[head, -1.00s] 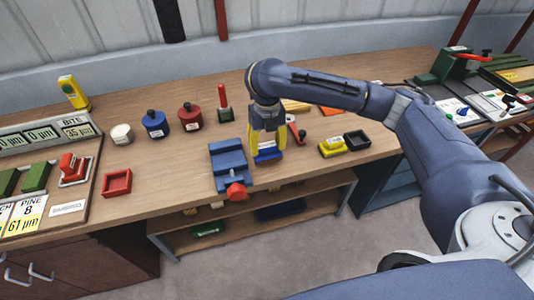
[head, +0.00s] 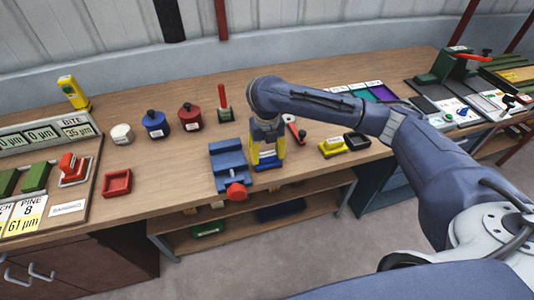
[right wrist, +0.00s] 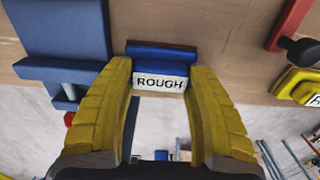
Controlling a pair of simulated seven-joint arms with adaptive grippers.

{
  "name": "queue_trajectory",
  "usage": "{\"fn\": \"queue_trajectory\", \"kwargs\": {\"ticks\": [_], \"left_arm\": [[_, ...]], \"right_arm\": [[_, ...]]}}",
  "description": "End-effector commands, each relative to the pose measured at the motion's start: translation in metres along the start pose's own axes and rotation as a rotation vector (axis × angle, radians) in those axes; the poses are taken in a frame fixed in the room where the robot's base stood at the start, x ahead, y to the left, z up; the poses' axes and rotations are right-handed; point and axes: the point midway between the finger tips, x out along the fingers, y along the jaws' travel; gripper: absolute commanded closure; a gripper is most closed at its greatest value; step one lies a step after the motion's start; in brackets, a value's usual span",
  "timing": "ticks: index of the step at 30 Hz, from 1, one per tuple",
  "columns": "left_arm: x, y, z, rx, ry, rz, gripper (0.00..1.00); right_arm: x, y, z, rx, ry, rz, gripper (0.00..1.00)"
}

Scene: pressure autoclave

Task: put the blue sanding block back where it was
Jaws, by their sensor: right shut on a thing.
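The blue sanding block (head: 267,155) is at the front of the wooden bench, just right of the blue vise (head: 228,158). In the right wrist view the block (right wrist: 160,58) carries a white label reading ROUGH and sits between the yellow fingertips. My right gripper (head: 268,156) is shut on it, pointing down, with one finger on each side. Whether the block touches the bench top is hard to tell. My left gripper is not in view.
A yellow block (head: 333,147) and an empty black tray (head: 357,141) lie to the right. A red-handled tool (head: 295,130) lies just behind the gripper. A red tray (head: 117,183) and blue (head: 155,125) and red (head: 190,117) pots stand left. Bench front edge is close.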

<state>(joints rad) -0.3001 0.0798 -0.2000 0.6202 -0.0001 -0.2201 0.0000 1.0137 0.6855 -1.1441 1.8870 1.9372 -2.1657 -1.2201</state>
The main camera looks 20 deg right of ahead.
Motion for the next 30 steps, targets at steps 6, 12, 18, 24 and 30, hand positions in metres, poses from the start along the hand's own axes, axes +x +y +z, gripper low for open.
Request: {"fn": "queue_trajectory", "kwargs": {"ticks": [6, 12, 18, 24, 30], "left_arm": [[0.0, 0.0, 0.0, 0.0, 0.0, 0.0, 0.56], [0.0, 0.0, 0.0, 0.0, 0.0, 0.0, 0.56], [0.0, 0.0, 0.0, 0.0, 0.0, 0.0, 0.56], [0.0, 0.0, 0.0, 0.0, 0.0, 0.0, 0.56], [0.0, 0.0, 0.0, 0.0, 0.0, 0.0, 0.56]], "right_arm": [[0.001, 0.0, 0.0, 0.0, 0.001, 0.0, 0.25], [0.001, 0.0, 0.0, 0.0, 0.0, 0.0, 0.22], [-0.005, 0.0, 0.001, -0.001, -0.002, -0.001, 0.22], [-0.027, 0.0, 0.001, -0.001, -0.005, -0.001, 0.22], [-0.058, 0.0, 0.001, -0.001, -0.004, -0.001, 0.22]]}}
